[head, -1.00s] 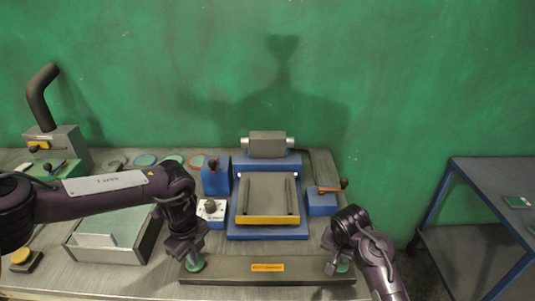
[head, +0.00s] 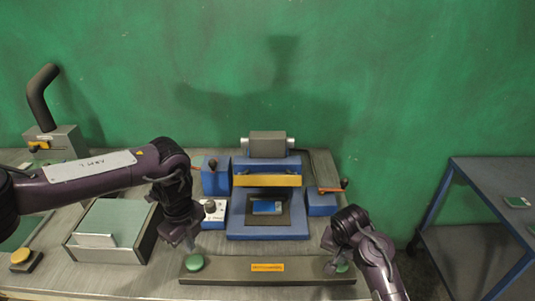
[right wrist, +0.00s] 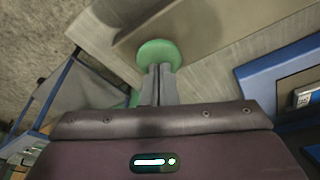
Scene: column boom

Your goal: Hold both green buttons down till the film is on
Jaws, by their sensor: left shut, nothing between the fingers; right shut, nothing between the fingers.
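The left green button (head: 194,262) sits on the left end of a long grey bar and is uncovered. My left gripper (head: 187,247) is shut and empty, raised just behind and left of that button, apart from it. The right green button (head: 343,267) is at the bar's right end, partly hidden by my right gripper (head: 329,268). In the right wrist view, my shut, empty fingers overlap the edge of the round green button (right wrist: 160,50); I cannot tell whether they press it. Behind the bar, the blue press has its yellow-fronted frame (head: 267,180) raised. A small blue rectangular piece (head: 267,207) lies in its dark bed.
A grey roller (head: 267,145) tops the press. A white control box (head: 211,213) with a knob stands at its left. A blue-framed shelf (head: 490,200) stands right, beyond a gap.

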